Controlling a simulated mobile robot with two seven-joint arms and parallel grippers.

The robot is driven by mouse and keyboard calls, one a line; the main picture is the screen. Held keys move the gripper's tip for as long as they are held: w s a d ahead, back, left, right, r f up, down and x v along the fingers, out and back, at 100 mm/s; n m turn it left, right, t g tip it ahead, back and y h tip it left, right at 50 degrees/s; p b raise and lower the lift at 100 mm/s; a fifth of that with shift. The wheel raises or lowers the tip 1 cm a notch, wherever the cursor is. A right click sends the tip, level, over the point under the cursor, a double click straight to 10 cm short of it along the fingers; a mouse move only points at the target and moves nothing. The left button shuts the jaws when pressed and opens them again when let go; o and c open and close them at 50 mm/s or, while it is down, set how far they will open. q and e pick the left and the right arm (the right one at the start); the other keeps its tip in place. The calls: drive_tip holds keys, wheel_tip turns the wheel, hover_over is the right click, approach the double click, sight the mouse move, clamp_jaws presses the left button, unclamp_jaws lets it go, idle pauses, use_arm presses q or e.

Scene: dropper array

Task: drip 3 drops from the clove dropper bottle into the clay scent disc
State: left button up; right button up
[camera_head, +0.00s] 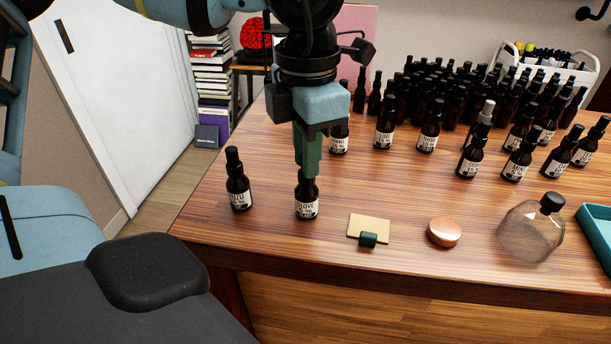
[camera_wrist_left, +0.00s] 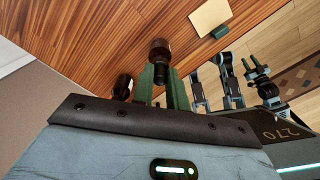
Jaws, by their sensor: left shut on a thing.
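The clove dropper bottle (camera_head: 307,205), brown glass with a white label, is upright at the table's front left. My left gripper (camera_head: 307,172) comes straight down over it, its green fingers shut on its upper part. The bottle's base looks to be at the tabletop; I cannot tell if it is lifted. In the left wrist view the dark bottle (camera_wrist_left: 160,52) shows between the green fingers. The clay scent disc (camera_head: 444,232), round and orange-brown, lies near the front edge to the right of the bottle, apart from it. My right gripper is not seen.
A yuzu bottle (camera_head: 238,185) stands just left of the clove bottle. A tan card (camera_head: 370,226) with a dark green piece (camera_head: 368,240) lies between bottle and disc. A clear round flask (camera_head: 530,230) and teal tray (camera_head: 600,235) are at right. Many brown bottles crowd the back.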

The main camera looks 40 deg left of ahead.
use_arm(q)
drive_tip(key=shift+r, duration=0.6)
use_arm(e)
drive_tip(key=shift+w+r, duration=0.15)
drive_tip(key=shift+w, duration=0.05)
use_arm(q)
drive_tip(key=shift+r, duration=0.1)
idle(0.3)
